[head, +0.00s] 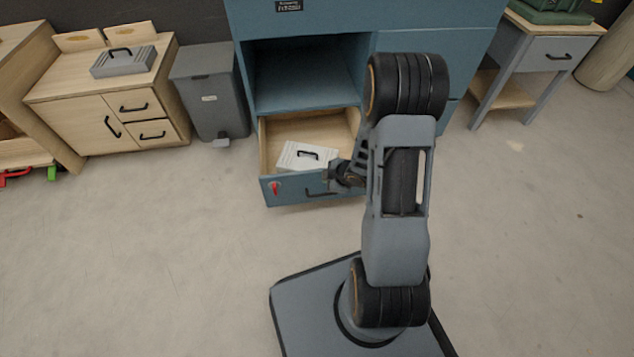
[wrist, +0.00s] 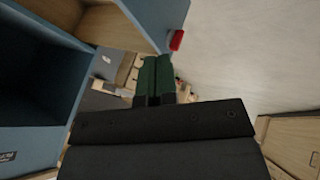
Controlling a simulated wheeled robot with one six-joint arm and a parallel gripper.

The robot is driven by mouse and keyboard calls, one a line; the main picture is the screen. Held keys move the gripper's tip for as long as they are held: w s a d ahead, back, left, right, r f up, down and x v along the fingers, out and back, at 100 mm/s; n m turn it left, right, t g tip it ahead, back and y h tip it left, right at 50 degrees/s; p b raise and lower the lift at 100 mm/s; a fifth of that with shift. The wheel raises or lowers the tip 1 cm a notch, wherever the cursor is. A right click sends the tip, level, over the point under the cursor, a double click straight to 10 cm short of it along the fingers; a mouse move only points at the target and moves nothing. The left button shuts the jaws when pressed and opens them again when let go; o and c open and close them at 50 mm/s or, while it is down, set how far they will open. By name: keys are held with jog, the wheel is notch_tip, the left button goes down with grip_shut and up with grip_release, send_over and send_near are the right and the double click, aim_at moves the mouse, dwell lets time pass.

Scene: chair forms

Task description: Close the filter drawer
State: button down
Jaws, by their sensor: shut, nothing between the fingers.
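The filter drawer (head: 290,190) is open, standing out from the lower part of the blue cabinet. Its front panel is blue with a dark handle (head: 320,191) and a red tag (head: 275,188). A light grey slatted filter block (head: 303,156) with a black handle lies inside. My gripper (head: 335,174) is shut and empty at the drawer's right front, overlapping the panel's top edge; contact cannot be told. My arm hides the drawer's right end. In the wrist view, the closed fingers (wrist: 157,62) are beside the blue drawer front (wrist: 154,18), close to the red tag (wrist: 177,40).
The blue cabinet (head: 410,40) has an open shelf above the drawer. A grey bin (head: 207,95) and a wooden cabinet (head: 75,118) with another slatted block (head: 124,62) stand left. A side table (head: 550,52) stands right.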

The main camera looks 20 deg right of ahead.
jog(key=shift+w+a+f+b, duration=0.35)
jog(key=shift+w+f+b, duration=0.6)
jog(key=shift+w+f, duration=0.5)
jog(key=shift+w+a+f+b, duration=0.35)
jog(key=shift+w+f+b, duration=0.65)
jog(key=shift+w+f, duration=0.45)
jog(key=shift+w+a+f+b, duration=0.35)
jog(key=shift+w+f+b, duration=0.6)
jog(key=shift+w+f, duration=0.5)
jog(key=shift+w+r, duration=0.15)
jog(key=shift+r, duration=0.05)
